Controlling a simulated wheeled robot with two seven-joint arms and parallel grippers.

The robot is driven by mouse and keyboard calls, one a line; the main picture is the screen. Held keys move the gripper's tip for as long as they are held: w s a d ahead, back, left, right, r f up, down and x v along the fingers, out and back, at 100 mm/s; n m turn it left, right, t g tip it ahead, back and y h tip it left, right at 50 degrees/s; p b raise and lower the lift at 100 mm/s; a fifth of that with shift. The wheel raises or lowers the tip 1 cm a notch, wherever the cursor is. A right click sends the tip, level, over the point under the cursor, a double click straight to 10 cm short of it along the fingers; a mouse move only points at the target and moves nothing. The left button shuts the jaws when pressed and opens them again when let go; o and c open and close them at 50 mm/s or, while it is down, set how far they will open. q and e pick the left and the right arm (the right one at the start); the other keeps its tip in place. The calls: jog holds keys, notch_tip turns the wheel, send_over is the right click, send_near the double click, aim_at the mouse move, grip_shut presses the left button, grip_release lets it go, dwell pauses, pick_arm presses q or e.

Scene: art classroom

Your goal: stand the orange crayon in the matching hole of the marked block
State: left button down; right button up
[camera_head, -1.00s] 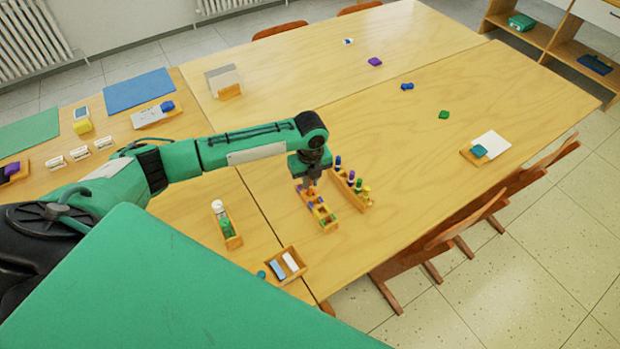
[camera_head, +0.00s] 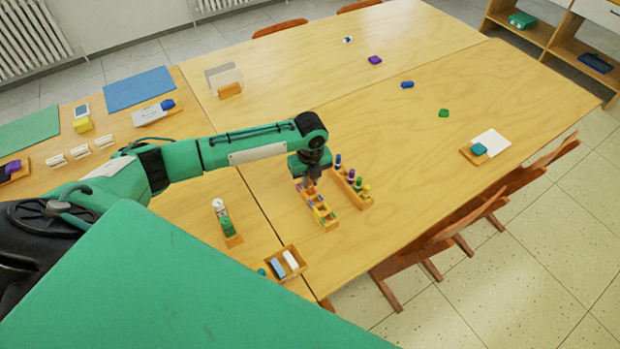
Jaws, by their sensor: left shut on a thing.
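My left gripper (camera_head: 311,181) points down over the near end of the right-hand table. It is shut on the orange crayon (camera_head: 311,188), which is small and mostly hidden by the fingers and the block. The crayon is at the far end of the marked block (camera_head: 329,226), a long wooden block with coloured marks along it. I cannot tell whether its tip is inside a hole. A wooden rack (camera_head: 366,204) stands close to the right of the block, with several crayons upright in it, purple, green and yellow among them. My right gripper is not in view.
A small wooden tray (camera_head: 298,270) with a blue and a white piece lies near the front edge. A narrow holder (camera_head: 234,241) with a green item stands to its left. A wooden holder with a white card (camera_head: 491,143) is at right. The table beyond the rack is largely clear.

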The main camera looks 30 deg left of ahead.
pick_arm(q)
jog(key=shift+f, duration=0.4)
dwell(0.4)
jog(key=shift+f, duration=0.3)
dwell(0.5)
jog(key=c, duration=1.3)
grip_release()
jog(key=shift+o, duration=1.1)
jog(key=shift+r+p, duration=0.15)
jog(key=shift+p, duration=0.25)
